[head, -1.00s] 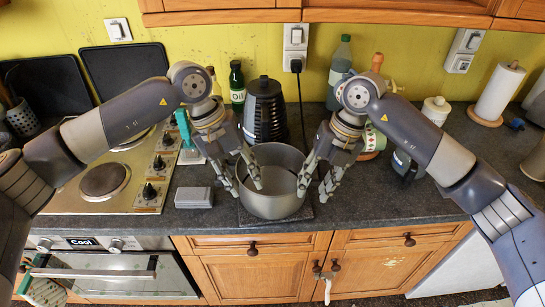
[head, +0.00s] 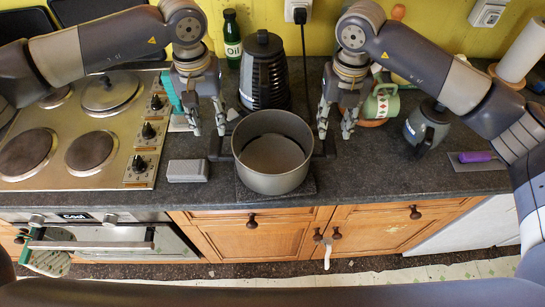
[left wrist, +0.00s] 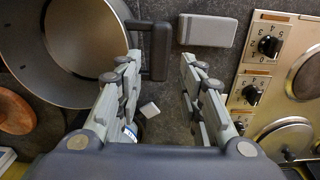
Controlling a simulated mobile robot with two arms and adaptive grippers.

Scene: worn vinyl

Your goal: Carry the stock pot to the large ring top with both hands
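The grey stock pot (head: 272,184) stands upright on a dark square mat at the worktop's front, its inside empty. Its left handle (head: 219,149) and right handle (head: 328,148) stick out sideways. My left gripper (head: 209,130) is open just above and behind the left handle; in the left wrist view the handle (left wrist: 158,50) lies ahead between the spread fingers. My right gripper (head: 334,130) is open above the right handle. The hob has several rings; the front left one (head: 28,152) looks largest and is bare, the front right one (head: 91,153) is also bare.
A lid-like metal disc (head: 110,92) covers a back ring. A grey box (head: 187,171) lies between hob (head: 135,165) and pot. Behind stand a black kettle-like jug (head: 264,75) and an oil bottle (head: 232,40).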

